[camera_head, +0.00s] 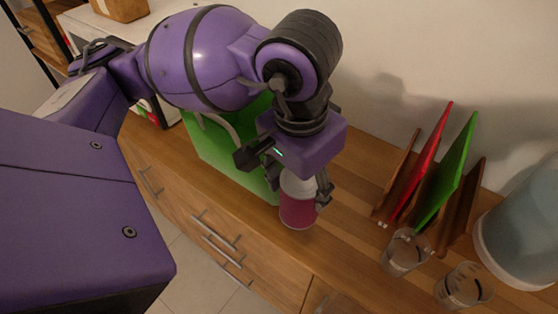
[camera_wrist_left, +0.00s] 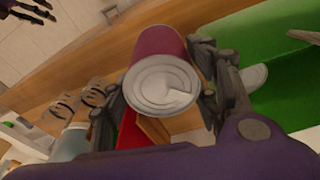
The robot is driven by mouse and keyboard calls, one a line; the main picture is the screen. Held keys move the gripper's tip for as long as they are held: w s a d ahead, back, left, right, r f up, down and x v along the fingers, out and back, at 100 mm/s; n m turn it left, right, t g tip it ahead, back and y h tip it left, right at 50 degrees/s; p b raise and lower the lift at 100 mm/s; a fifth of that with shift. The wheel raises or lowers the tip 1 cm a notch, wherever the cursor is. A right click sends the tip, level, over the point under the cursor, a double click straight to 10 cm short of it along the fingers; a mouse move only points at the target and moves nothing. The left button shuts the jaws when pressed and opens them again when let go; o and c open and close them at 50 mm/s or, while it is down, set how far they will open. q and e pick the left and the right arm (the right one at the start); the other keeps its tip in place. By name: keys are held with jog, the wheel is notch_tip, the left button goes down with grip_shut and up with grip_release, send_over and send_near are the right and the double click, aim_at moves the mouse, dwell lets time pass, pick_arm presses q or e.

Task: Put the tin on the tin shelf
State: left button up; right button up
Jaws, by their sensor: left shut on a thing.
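The tin (camera_head: 298,208) is a magenta can with a pale grey metal top. My left gripper (camera_head: 303,188) is shut around it and points down. The tin appears upright near the front of the wooden counter; I cannot tell whether its base touches the wood. In the left wrist view the tin (camera_wrist_left: 160,48) sits between the two dark fingers of my left gripper (camera_wrist_left: 168,100), its ring-pull end towards the camera. I cannot make out which thing is the tin shelf.
To the right are a wooden rack (camera_head: 396,178) with a red board (camera_head: 424,160) and a green board (camera_head: 446,172), two glasses (camera_head: 404,254) (camera_head: 464,288), and a large pale-blue container (camera_head: 525,230). Bare counter (camera_head: 345,235) lies right of the tin.

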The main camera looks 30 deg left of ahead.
pick_arm(q)
jog(key=shift+w+d+f+b, duration=0.1)
jog(key=shift+w+f+b, duration=0.1)
jog(key=shift+w+b, duration=0.15)
jog(key=shift+w+d+f, duration=0.3)
jog(key=shift+w+f, duration=0.8)
jog(key=shift+f, duration=0.45)
jog(key=shift+w+d+f, duration=0.35)
jog(key=shift+w+f, duration=0.75)
jog(key=shift+f, duration=0.4)
jog(key=shift+w+d+f, duration=0.3)
jog(key=shift+w+f, duration=0.8)
jog(key=shift+f, duration=0.45)
jog(key=shift+f, duration=0.2)
jog(key=o, duration=1.6)
jog(key=shift+c, duration=0.2)
